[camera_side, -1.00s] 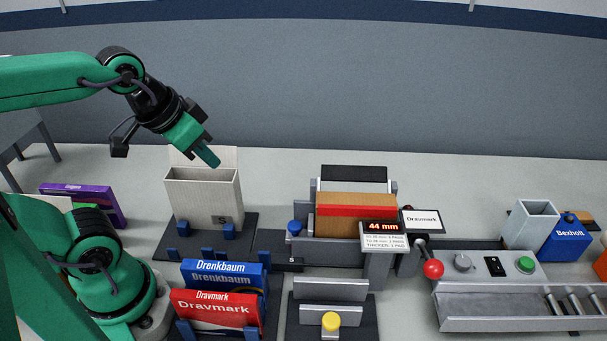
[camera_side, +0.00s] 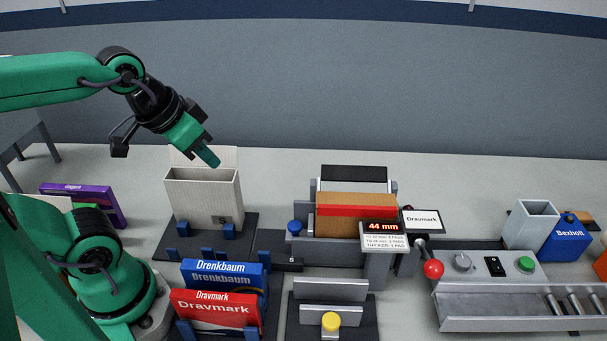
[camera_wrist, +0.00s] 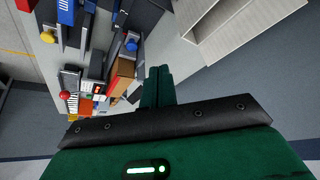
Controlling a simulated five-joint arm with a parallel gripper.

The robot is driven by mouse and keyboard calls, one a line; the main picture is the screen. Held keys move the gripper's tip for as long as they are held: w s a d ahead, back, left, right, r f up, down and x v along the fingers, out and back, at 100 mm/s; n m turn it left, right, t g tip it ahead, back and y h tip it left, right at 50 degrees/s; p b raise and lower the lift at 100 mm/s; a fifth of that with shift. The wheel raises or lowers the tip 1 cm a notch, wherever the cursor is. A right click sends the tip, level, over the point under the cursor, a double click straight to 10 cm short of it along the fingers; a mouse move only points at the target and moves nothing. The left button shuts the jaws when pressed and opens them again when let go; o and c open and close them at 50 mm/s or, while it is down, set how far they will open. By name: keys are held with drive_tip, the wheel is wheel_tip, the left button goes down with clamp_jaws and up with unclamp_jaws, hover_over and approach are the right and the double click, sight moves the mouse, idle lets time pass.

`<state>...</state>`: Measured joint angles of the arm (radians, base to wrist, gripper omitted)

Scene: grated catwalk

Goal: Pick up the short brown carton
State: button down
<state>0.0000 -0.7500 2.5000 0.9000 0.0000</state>
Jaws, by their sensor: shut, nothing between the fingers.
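A brown carton (camera_side: 356,226) with a red band stands in the grey clamp-like gauge at the middle of the bench. A brown block, seemingly the same carton (camera_wrist: 122,76), shows left of my fingers in the wrist view.
The open white carton (camera_side: 203,196) stands below my gripper. Blue and red Drenkbaum and Dravmark boxes (camera_side: 216,308) stand in front. The gauge display (camera_side: 382,227) reads 44 mm, beside a red-knobbed lever (camera_side: 433,269). A grey roller tray (camera_side: 520,306) is at right. The back bench strip is clear.

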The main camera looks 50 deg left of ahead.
idle(0.3)
drive_tip(key=c, duration=1.1)
unclamp_jaws()
drive_tip(key=shift+w, duration=0.1)
drive_tip(key=w+d+r+m+g, duration=0.3)
drive_tip(key=w+d+m, duration=0.35)
drive_tip(key=w, duration=0.65)
drive_tip(key=w+d+f+g, duration=0.1)
drive_tip(key=w+d+f, duration=0.1)
drive_tip(key=w+d, duration=0.1)
drive_tip(key=w+d+f+m, duration=0.1)
drive_tip(key=w+d+f, duration=0.1)
drive_tip(key=d, duration=0.2)
drive_tip(key=w+d+f+m+g, duration=0.1)
drive_tip(key=w+d+f, duration=0.1)
drive_tip(key=w+d, duration=0.1)
drive_tip(key=shift+w+d+g, duration=0.3)
drive_tip(key=shift+w+d, duration=0.05)
drive_tip(key=shift+d, duration=0.5)
drive_tip(key=shift+w+d+f+m, duration=0.1)
drive_tip(key=shift+w+d+m, duration=0.05)
drive_tip(key=shift+d+m, duration=0.1)
drive_tip(key=shift+f, duration=0.1)
